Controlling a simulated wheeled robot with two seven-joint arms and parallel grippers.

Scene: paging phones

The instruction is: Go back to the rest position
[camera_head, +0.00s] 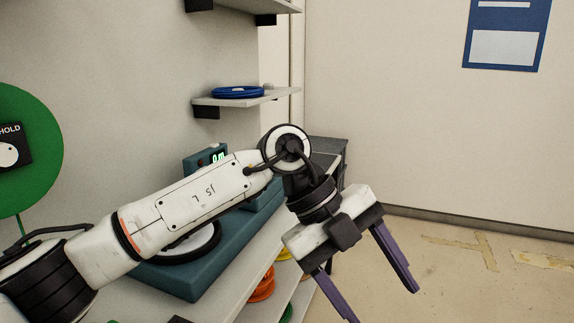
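My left arm comes in from the left and crosses in front of the bench. My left gripper (384,305) hangs at the lower middle, with its two purple fingers pointing down and to the right. The fingers are spread apart and nothing shows between them. The near finger's tip is at the bottom edge of the view. The gripper is beside the bench's right side, over the floor in the picture. My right arm and gripper are not in view.
A teal device (175,279) with a green display sits on the bench, partly behind my arm. A green disc (35,175) labelled HOLD is at the left. A wall shelf (262,98) holds a blue coil (238,91). Orange coils (263,287) lie below. Floor at right is open.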

